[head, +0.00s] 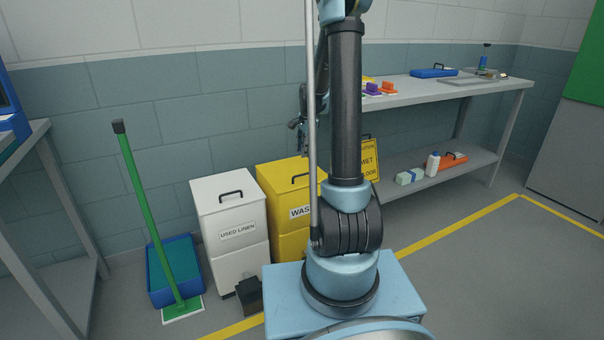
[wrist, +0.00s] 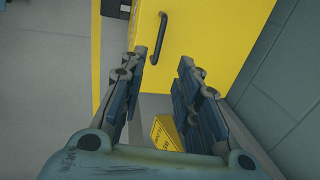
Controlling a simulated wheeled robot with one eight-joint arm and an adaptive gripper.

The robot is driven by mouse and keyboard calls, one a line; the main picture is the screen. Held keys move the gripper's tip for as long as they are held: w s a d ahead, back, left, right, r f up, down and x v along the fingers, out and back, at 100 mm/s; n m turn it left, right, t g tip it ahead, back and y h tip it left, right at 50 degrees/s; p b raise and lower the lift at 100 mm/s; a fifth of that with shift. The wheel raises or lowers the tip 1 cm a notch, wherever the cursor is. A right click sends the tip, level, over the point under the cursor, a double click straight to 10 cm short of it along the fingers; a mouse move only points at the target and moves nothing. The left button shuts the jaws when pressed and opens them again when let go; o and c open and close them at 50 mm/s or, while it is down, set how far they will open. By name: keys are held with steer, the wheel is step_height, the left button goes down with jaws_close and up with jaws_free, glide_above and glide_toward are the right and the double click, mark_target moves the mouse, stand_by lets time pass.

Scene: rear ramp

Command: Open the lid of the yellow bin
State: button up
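The yellow bin (head: 277,205) stands against the wall, partly hidden behind my arm, with a "WAS..." label on its front. Its lid (head: 280,173) is closed and carries a black handle (head: 299,178). The lid (wrist: 220,45) fills the upper middle of the wrist view, with the handle (wrist: 161,38) upright just beyond my fingertips. My gripper (wrist: 162,60) is open and empty, its fingers apart on either side of the line to the handle. In the head view my gripper (head: 297,128) is above the bin, partly hidden by my arm.
A white "USED LINEN" bin (head: 225,205) stands close on the left, with a blue tub (head: 178,270) and green mop (head: 148,210) beyond. A yellow wet-floor sign (head: 371,160) and a shelved bench (head: 450,92) stand right. Open floor (head: 480,270) lies front right.

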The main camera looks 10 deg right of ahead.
mark_target(302, 175)
steer(key=f, duration=0.4)
steer(key=w+f, duration=0.1)
steer(key=f, duration=0.3)
steer(key=w+f, duration=0.1)
steer(key=f, duration=0.3)
steer(key=shift+w+a+f, duration=0.1)
steer(key=shift+w+a, duration=0.05)
steer(key=shift+a, duration=0.25)
jaws_close()
